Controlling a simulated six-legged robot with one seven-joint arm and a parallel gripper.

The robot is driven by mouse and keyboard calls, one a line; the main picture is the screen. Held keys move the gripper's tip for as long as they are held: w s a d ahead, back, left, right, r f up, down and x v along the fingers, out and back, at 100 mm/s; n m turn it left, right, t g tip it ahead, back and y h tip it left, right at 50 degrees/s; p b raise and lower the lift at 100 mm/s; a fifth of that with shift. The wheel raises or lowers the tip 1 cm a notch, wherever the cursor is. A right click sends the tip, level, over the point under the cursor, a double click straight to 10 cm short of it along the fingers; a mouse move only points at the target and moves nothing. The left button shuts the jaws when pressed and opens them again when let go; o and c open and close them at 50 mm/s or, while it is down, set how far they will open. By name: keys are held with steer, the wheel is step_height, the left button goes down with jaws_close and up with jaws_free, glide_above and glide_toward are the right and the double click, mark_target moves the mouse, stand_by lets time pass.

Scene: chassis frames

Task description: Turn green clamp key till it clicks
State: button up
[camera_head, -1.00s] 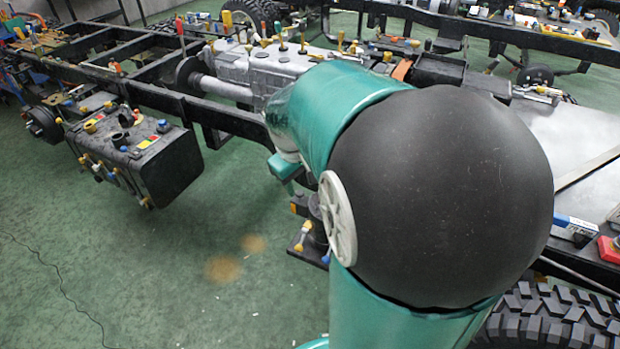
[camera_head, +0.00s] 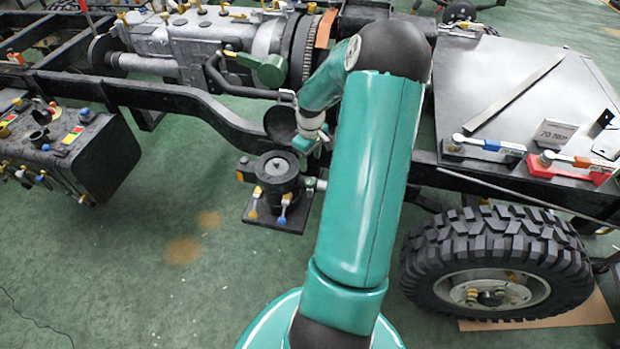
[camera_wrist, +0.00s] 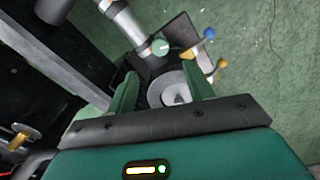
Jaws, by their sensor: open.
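A small round green knob (camera_wrist: 160,47), which looks like the clamp key, shows in the wrist view beside a grey pipe (camera_wrist: 128,25) end. It lies ahead of my gripper (camera_wrist: 160,80), just beyond the fingertips and apart from them. The two green fingers are spread with nothing held between them. In the head view, a small green piece (camera_head: 309,184) sits at the right side of a black cylindrical unit (camera_head: 277,175). My gripper (camera_head: 306,143) hangs just above and right of that unit, partly hidden by my arm.
Blue-tipped (camera_wrist: 208,33) and yellow-tipped (camera_wrist: 221,63) levers stick out near the knob. A black chassis rail (camera_head: 190,98) runs behind the unit. Green floor is clear at lower left.

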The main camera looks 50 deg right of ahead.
mark_target(310, 181)
step_height(310, 181, down, 10)
steer(key=shift+w+f, duration=0.1)
steer(key=shift+f, duration=0.05)
steer(key=shift+c, duration=0.2)
steer(key=c, duration=0.9)
